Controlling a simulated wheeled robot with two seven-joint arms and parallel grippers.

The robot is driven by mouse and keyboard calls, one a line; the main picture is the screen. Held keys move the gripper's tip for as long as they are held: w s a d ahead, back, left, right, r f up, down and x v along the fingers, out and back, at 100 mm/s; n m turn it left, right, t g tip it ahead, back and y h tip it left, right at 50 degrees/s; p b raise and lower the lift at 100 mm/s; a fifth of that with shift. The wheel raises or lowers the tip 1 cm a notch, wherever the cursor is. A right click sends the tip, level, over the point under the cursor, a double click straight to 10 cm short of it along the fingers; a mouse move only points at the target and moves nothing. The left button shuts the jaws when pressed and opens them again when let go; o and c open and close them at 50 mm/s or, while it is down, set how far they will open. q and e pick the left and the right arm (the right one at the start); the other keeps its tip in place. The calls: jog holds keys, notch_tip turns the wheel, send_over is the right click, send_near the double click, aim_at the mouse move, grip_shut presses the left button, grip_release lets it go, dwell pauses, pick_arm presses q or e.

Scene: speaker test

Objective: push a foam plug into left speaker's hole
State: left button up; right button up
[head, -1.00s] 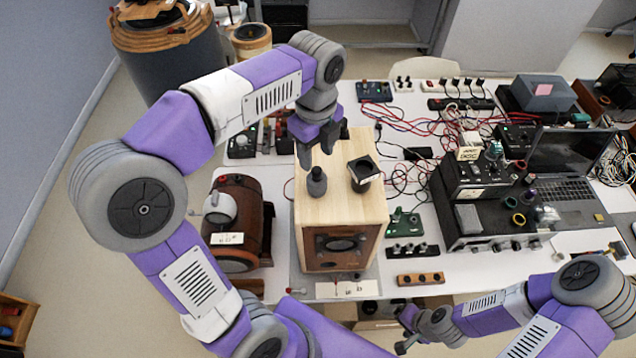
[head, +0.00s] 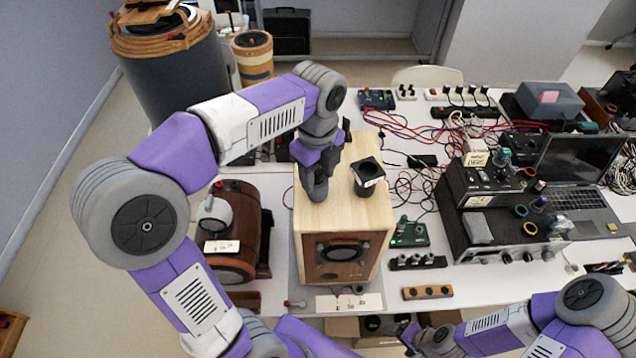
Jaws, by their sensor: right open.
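A pale wooden speaker box (head: 338,216) stands on the white table, its dark round driver (head: 341,251) facing me. My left gripper (head: 317,192) points down at the box's top, where a small dark grey plug stood a second ago. The fingers and wrist now hide that plug, and I cannot tell whether they grip it. My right gripper (head: 410,336) is low at the table's front edge, partly cut off, open and away from the box.
A brown wooden barrel-shaped device (head: 236,225) stands left of the box. A green circuit board (head: 409,234), knob strips (head: 427,292) and tangled red and black wires lie right of it. A black amplifier (head: 490,215) and a laptop (head: 570,180) fill the right side.

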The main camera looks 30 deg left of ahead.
pick_arm(q)
jog(key=c, duration=0.3)
notch_tip(320, 180, up, 5)
jog(key=p, duration=0.5)
jog(key=shift+r, duration=0.1)
dwell(0.3)
